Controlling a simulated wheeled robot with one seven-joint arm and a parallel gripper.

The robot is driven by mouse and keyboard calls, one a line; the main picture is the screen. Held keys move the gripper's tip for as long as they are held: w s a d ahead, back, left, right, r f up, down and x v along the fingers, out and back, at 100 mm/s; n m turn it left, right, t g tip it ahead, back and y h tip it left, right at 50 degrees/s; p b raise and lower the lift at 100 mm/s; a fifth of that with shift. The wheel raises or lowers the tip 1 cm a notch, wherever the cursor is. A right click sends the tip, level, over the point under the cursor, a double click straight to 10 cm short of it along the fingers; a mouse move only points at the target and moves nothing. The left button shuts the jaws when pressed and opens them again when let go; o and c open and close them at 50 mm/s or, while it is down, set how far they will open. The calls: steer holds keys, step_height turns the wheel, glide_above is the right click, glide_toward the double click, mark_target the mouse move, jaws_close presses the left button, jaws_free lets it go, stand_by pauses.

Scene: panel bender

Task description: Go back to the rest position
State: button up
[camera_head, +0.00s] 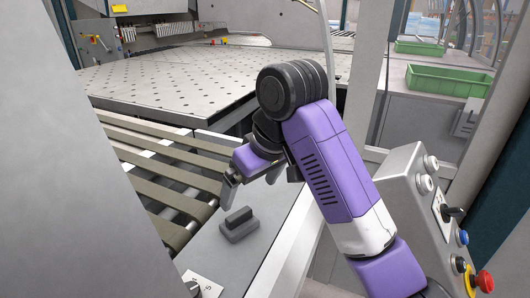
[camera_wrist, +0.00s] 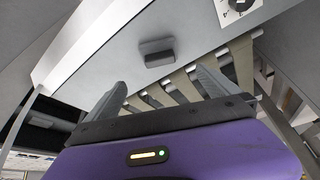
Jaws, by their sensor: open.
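My gripper (camera_head: 250,190) hangs at the end of my purple and black arm, above the grey panel beside the slatted conveyor. In the wrist view my gripper (camera_wrist: 160,82) shows two grey fingers spread wide apart with nothing between them. A dark grey block-shaped handle (camera_head: 238,223) sits on the grey panel, below and apart from the fingers. It also shows in the wrist view (camera_wrist: 157,53), beyond the fingertips.
The slatted conveyor (camera_head: 160,165) runs at the left, below a perforated table (camera_head: 170,85). A control box (camera_head: 425,205) with buttons and a red emergency stop (camera_head: 482,283) stands close right of my arm. Green bins (camera_head: 448,80) lie at the back right. A rotary knob (camera_wrist: 240,5) is on the panel.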

steer(key=w+a+r+m+t+y, duration=0.1)
steer(key=w+a+r+t+y, duration=0.4)
steer(key=w+r+t, duration=0.15)
steer(key=s+d+f+m+t+h, duration=0.2)
steer(key=s+d+f+m+t, duration=0.25)
steer(key=s+d+f, duration=0.45)
steer(key=s+d+f+m+t+h, duration=0.2)
steer(key=s+d+f+m+t, duration=0.3)
steer(key=s+d, duration=0.4)
steer(key=s+d+f+g+h, duration=0.1)
steer(key=s+d+f, duration=0.2)
steer(key=s, duration=0.7)
steer(key=s+d+f+g+h, duration=0.1)
steer(key=s+d+f+h, duration=0.1)
steer(key=s+d, duration=0.4)
steer(key=s+d+f+g+h, duration=0.1)
steer(key=s+d+f, duration=0.3)
steer(key=s, duration=1.1)
steer(key=shift+s+d+n+g, duration=0.4)
steer(key=shift+d+n+g, duration=0.05)
steer(key=shift+d+g, duration=0.15)
